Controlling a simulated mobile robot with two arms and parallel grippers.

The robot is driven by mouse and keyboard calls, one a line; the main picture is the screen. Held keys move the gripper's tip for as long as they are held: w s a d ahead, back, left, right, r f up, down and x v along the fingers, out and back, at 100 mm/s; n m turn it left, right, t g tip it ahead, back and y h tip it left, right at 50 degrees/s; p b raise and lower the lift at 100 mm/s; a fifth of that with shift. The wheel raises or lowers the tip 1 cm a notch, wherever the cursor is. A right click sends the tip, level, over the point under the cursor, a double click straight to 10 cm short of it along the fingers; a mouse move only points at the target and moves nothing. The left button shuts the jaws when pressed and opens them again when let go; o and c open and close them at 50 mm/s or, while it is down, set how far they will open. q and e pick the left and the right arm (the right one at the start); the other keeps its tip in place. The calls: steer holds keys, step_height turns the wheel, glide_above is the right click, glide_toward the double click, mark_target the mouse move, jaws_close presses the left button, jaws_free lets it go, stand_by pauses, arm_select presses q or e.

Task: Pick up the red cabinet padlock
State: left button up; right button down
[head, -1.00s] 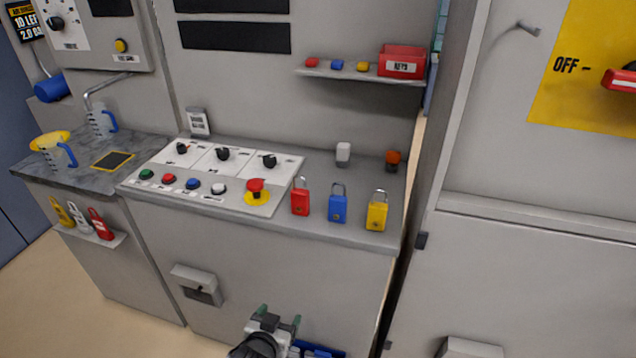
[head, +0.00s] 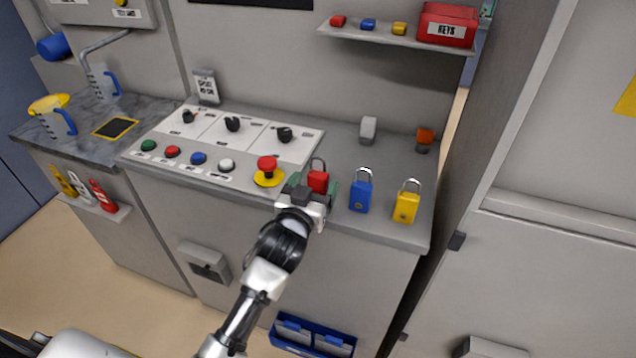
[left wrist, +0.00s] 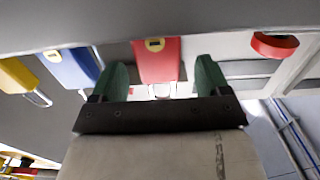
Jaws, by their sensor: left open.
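The red padlock (head: 318,181) stands on the grey cabinet ledge, right of the red emergency button on its yellow base. My left gripper (head: 312,188) is open at the front of it and hides its lower part. In the left wrist view the red padlock (left wrist: 157,62) shows between the two green fingers of the left gripper (left wrist: 162,78), with a gap on each side. The blue padlock (head: 360,192) and the yellow padlock (head: 406,204) stand to the right along the ledge. My right gripper is not in view.
The control panel (head: 215,165) with knobs and buttons lies left of the padlocks. A white switch (head: 368,129) and an orange lamp (head: 425,137) stand behind. A shelf with small padlocks and a red key box (head: 447,25) hangs above.

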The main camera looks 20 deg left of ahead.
mark_target(321, 175)
arm_select(q)
steer(key=w, duration=0.4)
steer(key=shift+w+d+f, duration=0.1)
steer(key=shift+w+f, duration=0.05)
steer(key=shift+f, duration=0.1)
steer(key=shift+c, duration=0.2)
steer(key=c, duration=1)
steer(key=shift+r, duration=0.1)
step_height(321, 175, up, 10)
steer(key=shift+p, duration=0.35)
